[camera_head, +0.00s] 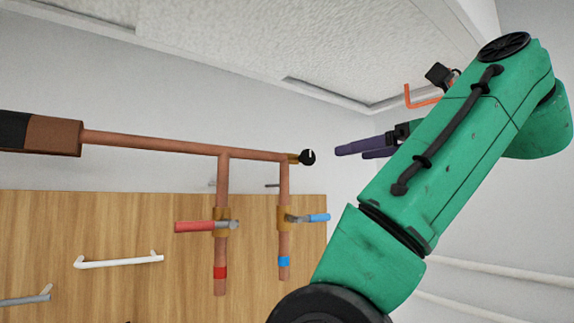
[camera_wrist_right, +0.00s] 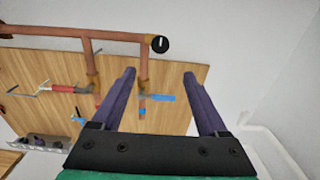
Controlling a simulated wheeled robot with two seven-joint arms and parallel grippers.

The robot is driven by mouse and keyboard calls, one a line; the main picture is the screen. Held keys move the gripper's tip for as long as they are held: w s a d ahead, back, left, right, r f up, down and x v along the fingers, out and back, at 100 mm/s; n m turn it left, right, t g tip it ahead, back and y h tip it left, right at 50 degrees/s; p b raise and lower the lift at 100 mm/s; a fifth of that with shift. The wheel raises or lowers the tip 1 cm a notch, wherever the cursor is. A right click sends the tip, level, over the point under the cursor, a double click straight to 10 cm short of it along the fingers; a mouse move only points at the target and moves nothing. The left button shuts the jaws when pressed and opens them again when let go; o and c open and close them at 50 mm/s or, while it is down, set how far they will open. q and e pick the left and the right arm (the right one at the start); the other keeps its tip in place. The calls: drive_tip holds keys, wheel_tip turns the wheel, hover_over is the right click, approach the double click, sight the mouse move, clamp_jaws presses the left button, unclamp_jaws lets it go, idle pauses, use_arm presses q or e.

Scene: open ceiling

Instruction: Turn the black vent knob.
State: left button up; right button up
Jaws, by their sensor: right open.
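The black vent knob (camera_head: 308,157) is a small round knob with a white mark. It sits at the right end of the horizontal copper pipe (camera_head: 160,144). My right gripper (camera_head: 342,151) has dark purple fingers and is just right of the knob in the head view, apart from it in the picture. In the right wrist view the knob (camera_wrist_right: 160,44) shows beyond the fingertips, between their lines and above them. My right gripper (camera_wrist_right: 160,72) is open and empty there. My left gripper is not in view.
Two copper branches hang from the pipe, one with a red lever (camera_head: 194,226), the other with a blue lever (camera_head: 319,217). A wooden panel (camera_head: 120,220) with a white bar handle (camera_head: 118,261) stands behind. White pipes (camera_head: 500,272) run along the right wall.

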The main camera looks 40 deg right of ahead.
sight(310, 158)
drive_tip(key=w+p, duration=0.2)
drive_tip(key=w, duration=0.2)
drive_tip(key=w+p, duration=0.3)
drive_tip(key=w+r+p, duration=0.1)
drive_tip(key=w+p, duration=0.1)
drive_tip(key=w, duration=0.2)
drive_tip(key=shift+w+d, duration=0.1)
drive_tip(key=shift+w, duration=0.2)
drive_tip(key=shift+w+f+p, duration=0.25)
drive_tip(key=shift+w+p, duration=0.3)
drive_tip(key=shift+w, duration=0.7)
drive_tip(key=shift+s, duration=0.25)
drive_tip(key=shift+s+r, duration=0.2)
drive_tip(key=shift+s, duration=0.4)
drive_tip(key=c, duration=0.5)
drive_tip(key=shift+w, duration=0.1)
drive_tip(key=c, duration=0.5)
clamp_jaws()
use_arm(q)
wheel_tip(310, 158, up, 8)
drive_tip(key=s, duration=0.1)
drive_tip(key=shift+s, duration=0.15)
